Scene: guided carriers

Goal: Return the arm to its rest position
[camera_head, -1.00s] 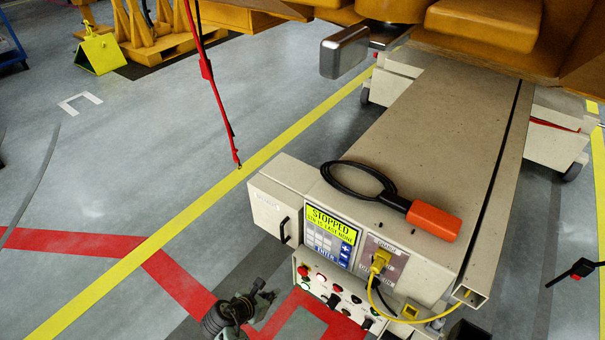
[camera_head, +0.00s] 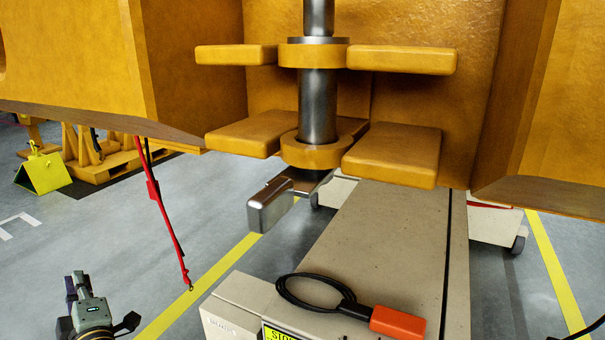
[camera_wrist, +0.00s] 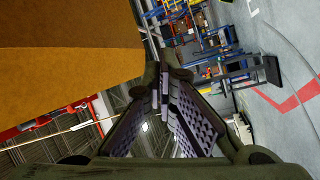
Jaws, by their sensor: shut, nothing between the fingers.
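My gripper (camera_wrist: 162,82) shows in the wrist view with its dark ribbed fingers brought together at the tips and nothing between them. In the head view part of my arm shows at the lower left, above the grey floor and left of the yellow line. It stands apart from the beige carrier (camera_head: 385,240). The rest of my arm is out of view. An orange handset (camera_head: 397,322) with a black cable loop lies on top of the carrier.
A large orange-yellow structure (camera_head: 70,55) with a steel column (camera_head: 318,105) hangs over the carrier. A red strap (camera_head: 160,205) hangs left of it. A yellow wedge (camera_head: 42,172) stands at the far left. In the wrist view, blue racks (camera_wrist: 205,40) stand beyond open floor.

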